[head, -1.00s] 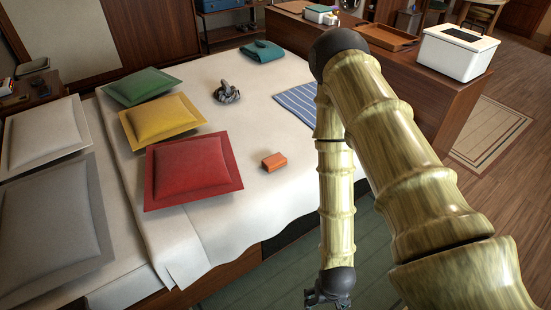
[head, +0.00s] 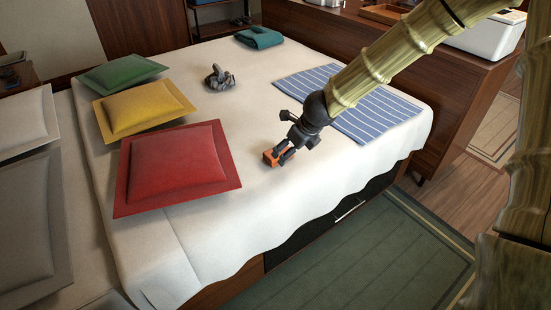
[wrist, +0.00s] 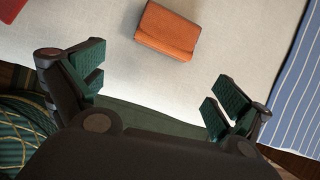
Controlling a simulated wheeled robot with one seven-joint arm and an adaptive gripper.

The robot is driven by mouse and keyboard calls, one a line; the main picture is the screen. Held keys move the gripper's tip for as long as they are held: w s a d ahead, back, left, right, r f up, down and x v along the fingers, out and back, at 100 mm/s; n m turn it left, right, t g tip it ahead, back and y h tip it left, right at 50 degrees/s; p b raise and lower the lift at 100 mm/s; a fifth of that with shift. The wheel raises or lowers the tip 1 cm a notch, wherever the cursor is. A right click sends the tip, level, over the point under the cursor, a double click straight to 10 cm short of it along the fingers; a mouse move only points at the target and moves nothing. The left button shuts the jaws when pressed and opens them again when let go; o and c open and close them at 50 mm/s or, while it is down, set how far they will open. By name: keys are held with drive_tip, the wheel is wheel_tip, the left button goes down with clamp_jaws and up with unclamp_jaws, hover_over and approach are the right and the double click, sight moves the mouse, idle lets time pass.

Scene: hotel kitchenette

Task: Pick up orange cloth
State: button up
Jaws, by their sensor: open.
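The orange cloth (head: 268,158) is a small folded block on the white bed, to the right of the red cushion. It is partly hidden behind my gripper in the head view. In the wrist view the orange cloth (wrist: 168,31) lies whole near the top, beyond my fingertips and not between them. My gripper (head: 284,155) is at the end of my arm, reaching over the bed from the right. In the wrist view my gripper (wrist: 157,88) has its green-padded fingers wide apart and empty. I cannot tell its exact height above the bed.
Red (head: 175,168), yellow (head: 145,108) and green (head: 122,73) cushions lie at the left. A crumpled grey cloth (head: 219,78), a folded teal cloth (head: 259,38) and a blue striped cloth (head: 372,118) also lie on the bed (head: 225,225). A wooden cabinet (head: 455,95) stands behind.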

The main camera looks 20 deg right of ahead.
drive_tip(key=shift+m, duration=0.7)
drive_tip(key=w, duration=0.1)
drive_tip(key=w+f+b, duration=0.1)
drive_tip(key=w, duration=0.1)
drive_tip(key=w+f+b, duration=0.1)
drive_tip(key=shift+w+a, duration=0.25)
drive_tip(key=shift+a, duration=0.15)
drive_tip(key=shift+w+a+b+x, duration=0.15)
drive_tip(key=shift+b+x, duration=0.55)
drive_tip(key=shift+x, duration=0.8)
drive_tip(key=shift+w+a+b+x, duration=0.15)
drive_tip(key=shift+b+x, duration=0.5)
drive_tip(key=shift+x, duration=0.85)
drive_tip(key=shift+s+r, duration=0.1)
drive_tip(key=shift+r, duration=0.05)
drive_tip(key=shift+c, duration=0.4)
drive_tip(key=c, duration=0.8)
